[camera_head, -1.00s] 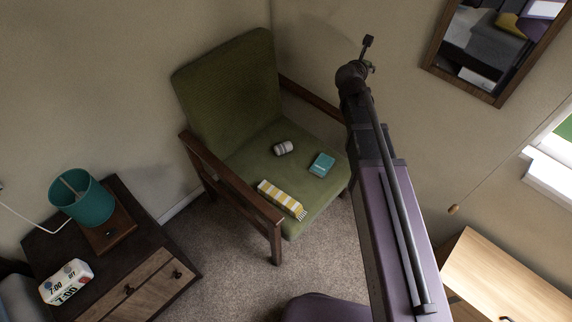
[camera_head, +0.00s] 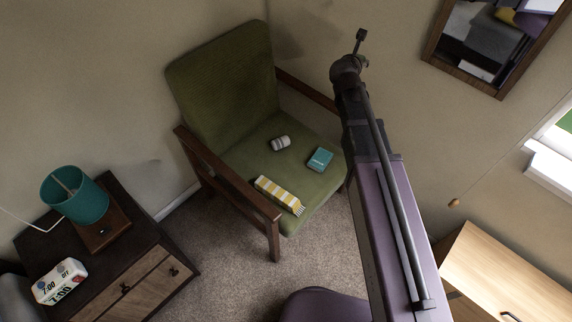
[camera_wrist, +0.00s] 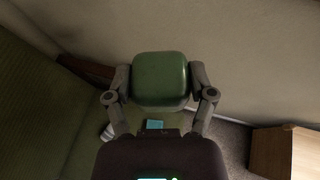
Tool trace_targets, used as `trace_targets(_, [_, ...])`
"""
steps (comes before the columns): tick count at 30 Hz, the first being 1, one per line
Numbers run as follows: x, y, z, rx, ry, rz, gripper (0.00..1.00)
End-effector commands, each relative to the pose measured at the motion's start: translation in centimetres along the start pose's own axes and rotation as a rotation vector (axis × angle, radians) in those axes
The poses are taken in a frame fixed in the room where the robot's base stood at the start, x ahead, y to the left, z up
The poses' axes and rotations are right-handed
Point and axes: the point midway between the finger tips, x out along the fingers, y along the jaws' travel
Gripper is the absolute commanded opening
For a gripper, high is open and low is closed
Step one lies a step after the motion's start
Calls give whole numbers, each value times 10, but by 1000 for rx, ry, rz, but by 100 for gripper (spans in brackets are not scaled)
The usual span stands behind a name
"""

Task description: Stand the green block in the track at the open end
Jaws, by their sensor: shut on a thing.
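The green block (camera_wrist: 160,82) shows large in the wrist view, with rounded edges. My gripper (camera_wrist: 160,92) is shut on it, one finger on each side. Behind it in the wrist view are a wall, the green chair and the floor. In the head view my gripper's end is hidden behind my raised arm, and the block cannot be made out clearly there. No track can be made out in either view.
A green armchair (camera_head: 232,85) holds a yellow-striped box (camera_head: 279,195), a teal box (camera_head: 320,159) and a small grey-white can (camera_head: 280,143). A pale wooden desk (camera_head: 500,270) stands right.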

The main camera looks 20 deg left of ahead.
Motion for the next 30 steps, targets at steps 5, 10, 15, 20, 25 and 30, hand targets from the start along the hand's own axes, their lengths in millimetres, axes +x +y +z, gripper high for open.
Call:
trace_targets(5, [10,13,-34,-12,2,27,10])
trace_targets(10, [16,27,-63,-25,5,58,10])
trace_targets(15, [23,41,-92,-39,8,87,10])
trace_targets(20, [29,54,-118,-51,9,116,10])
trace_targets(25, [34,68,-147,-63,11,146,10])
trace_targets(30, [40,81,-176,-76,12,176,10])
